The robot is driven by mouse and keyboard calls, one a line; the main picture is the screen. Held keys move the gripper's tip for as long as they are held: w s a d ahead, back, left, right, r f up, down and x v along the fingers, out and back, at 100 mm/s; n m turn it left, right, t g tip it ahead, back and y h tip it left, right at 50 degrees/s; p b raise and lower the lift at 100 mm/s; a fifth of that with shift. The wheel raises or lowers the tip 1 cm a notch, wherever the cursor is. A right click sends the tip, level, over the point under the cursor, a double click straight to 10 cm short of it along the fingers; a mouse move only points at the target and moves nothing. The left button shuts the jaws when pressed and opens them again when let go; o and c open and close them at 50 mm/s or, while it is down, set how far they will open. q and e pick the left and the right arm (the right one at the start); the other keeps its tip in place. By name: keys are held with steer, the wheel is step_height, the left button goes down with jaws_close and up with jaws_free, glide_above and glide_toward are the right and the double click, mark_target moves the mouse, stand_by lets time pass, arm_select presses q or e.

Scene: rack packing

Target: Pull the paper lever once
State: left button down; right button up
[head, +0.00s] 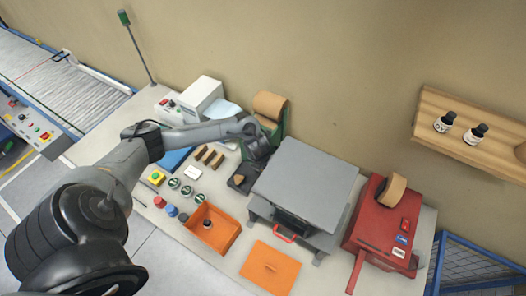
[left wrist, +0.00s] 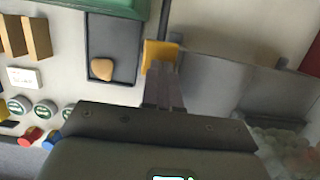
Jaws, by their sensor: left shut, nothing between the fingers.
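The green paper dispenser (head: 272,127) with a brown paper roll (head: 270,104) stands against the wall in the head view. Its green edge shows at the top of the left wrist view (left wrist: 110,7). A yellow block (left wrist: 160,55), which looks like the lever's handle, lies right at my left fingertips in the left wrist view. My left gripper (left wrist: 163,85) is shut with nothing between its fingers; I cannot tell whether it touches the block. In the head view my left gripper (head: 261,154) is in front of the dispenser and hides the lever. My right gripper is not in view.
A grey-lidded machine (head: 303,182) stands close right of my left gripper. Left of it lie a dark tray (left wrist: 118,38) with a tan piece (left wrist: 102,68), and brown blocks (head: 209,157). An orange bin (head: 227,237) is in front; a red machine (head: 383,225) stands right.

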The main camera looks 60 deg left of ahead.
arm_select(q)
steer(key=p+v, duration=0.2)
steer(key=v, duration=0.1)
steer(key=shift+w+a+r, duration=0.15)
steer(key=shift+w+r, duration=0.05)
steer(key=shift+r, duration=0.1)
step_height(320, 180, up, 9)
steer(key=b, duration=0.1)
steer(key=shift+s+d+b, duration=0.25)
steer(key=shift+s+b, duration=0.15)
steer(key=shift+s, duration=0.05)
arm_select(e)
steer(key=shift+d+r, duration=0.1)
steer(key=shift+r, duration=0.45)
arm_select(q)
steer(key=shift+s, duration=0.1)
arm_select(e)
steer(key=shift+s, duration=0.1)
